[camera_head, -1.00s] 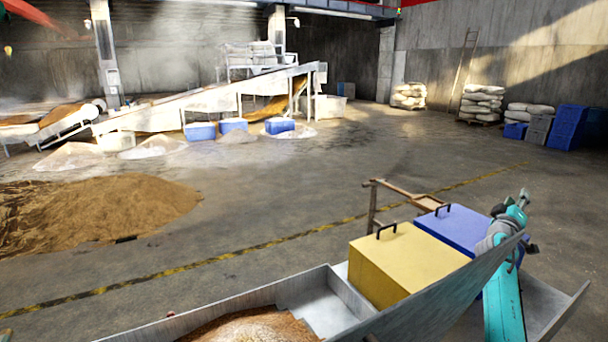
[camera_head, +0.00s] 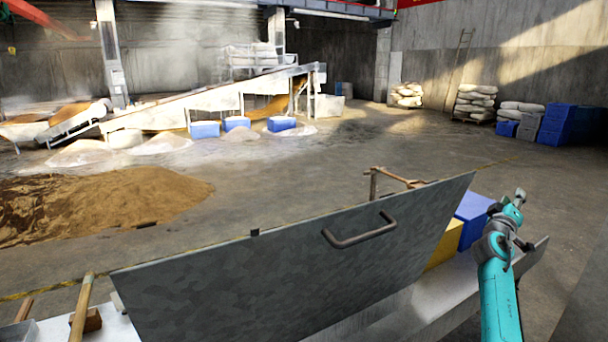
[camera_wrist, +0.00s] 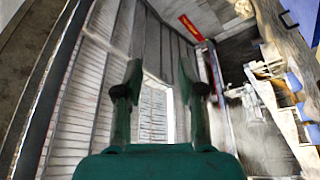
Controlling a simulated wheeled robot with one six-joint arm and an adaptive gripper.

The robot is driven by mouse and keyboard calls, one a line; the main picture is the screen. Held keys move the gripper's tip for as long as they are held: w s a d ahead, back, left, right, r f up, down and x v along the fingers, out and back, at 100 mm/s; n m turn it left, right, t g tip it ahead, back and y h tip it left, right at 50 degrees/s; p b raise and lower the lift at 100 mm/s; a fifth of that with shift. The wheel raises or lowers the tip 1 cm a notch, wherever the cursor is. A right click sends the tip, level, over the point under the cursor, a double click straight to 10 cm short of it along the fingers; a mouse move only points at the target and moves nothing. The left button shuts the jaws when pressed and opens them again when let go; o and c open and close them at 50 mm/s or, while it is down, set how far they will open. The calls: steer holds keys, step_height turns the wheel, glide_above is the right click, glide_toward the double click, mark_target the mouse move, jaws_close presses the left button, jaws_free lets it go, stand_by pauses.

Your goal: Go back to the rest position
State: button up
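My gripper (camera_head: 519,196) is raised at the right of the head view, at the end of my teal arm, pointing up and away from the containers. In the wrist view, the two fingers (camera_wrist: 160,78) are apart with nothing between them, so it is open and empty. A grey metal lid or panel (camera_head: 290,275) with a bar handle (camera_head: 360,232) stands tilted across the foreground, left of my arm and apart from the gripper. What lies behind it is mostly hidden.
A yellow box (camera_head: 445,246) and a blue box (camera_head: 474,216) show partly behind the panel, close to my arm. A wooden handle (camera_head: 82,308) lies at lower left. A grain pile (camera_head: 110,205) and an inclined conveyor (camera_head: 215,100) stand farther off. The middle floor is clear.

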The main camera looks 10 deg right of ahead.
steer(key=s+a+f+n+t+y, duration=0.1)
steer(key=s+a+f+y, duration=0.25)
steer(key=a+f, duration=0.65)
steer(key=s+a+f+n+t+y, duration=0.15)
steer(key=s+a+f, duration=0.4)
steer(key=f, duration=0.95)
steer(key=s+a+f+y, duration=0.5)
steer(key=s+a+f, duration=1.05)
steer(key=a, duration=0.25)
steer(key=s+a+y, duration=0.2)
steer(key=s+a, duration=0.4)
steer(key=s, duration=0.6)
steer(key=s+a+y, duration=0.2)
steer(key=s+a, duration=0.4)
steer(key=s, duration=0.6)
steer(key=s+a+r+m+y, duration=0.1)
steer(key=s+a+r, duration=0.1)
steer(key=s+r, duration=0.4)
steer(key=s+a+r+m+y, duration=0.1)
steer(key=s+r, duration=0.5)
steer(key=s, duration=0.6)
steer(key=shift+a+m+g, duration=0.35)
steer(key=shift+a+g, duration=0.1)
steer(key=shift+a, duration=0.05)
